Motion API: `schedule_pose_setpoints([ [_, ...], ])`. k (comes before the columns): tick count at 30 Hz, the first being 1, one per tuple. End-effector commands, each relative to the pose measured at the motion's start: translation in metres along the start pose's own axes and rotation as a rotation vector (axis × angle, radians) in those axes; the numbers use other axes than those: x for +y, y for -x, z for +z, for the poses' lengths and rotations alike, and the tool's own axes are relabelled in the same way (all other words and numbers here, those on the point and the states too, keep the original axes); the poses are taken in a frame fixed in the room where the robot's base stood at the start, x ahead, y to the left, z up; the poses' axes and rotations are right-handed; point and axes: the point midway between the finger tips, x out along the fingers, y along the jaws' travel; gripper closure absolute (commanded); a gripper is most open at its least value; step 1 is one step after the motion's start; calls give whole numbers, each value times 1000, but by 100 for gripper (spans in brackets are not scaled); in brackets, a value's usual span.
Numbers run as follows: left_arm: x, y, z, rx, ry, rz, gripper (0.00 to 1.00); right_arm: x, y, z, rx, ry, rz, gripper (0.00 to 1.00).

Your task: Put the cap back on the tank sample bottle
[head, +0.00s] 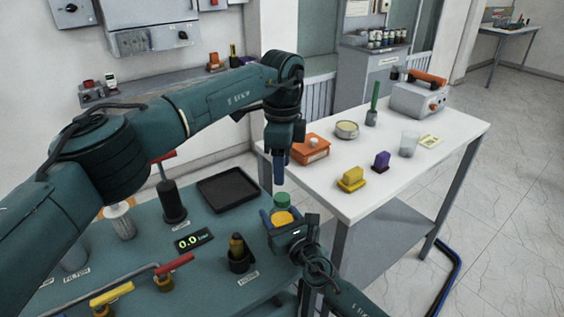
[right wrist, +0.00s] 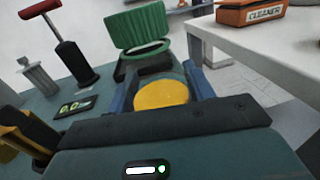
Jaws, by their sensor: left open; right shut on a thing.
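The sample bottle, with yellow contents (head: 283,217), is between the blue fingers of my right gripper (head: 281,220), which is shut on it near the bench's right edge. The yellow also shows in the right wrist view (right wrist: 160,95). The green ribbed cap (head: 281,200) is at the top of the bottle; in the right wrist view the cap (right wrist: 141,27) looks slightly tilted, with a pale rim beneath.
A black tray (head: 228,188) and a gauge reading 0.0 (head: 193,240) are on the green bench. Red and yellow valve handles stand near its front.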

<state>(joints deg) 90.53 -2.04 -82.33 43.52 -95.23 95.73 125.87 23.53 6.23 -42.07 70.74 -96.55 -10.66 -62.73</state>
Motion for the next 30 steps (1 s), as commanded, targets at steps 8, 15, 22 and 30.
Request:
schedule_pose_setpoints([
  [8,0,0,0,-1,11,-1,49,0,0,-1,1,0,0,100],
  [15,0,-13,0,0,10,3,49,0,0,-1,1,0,0,100],
  [22,1,-49,0,0,9,3,49,0,0,-1,1,0,0,100],
  [30,0,-77,0,0,8,1,49,0,0,-1,1,0,0,100],
])
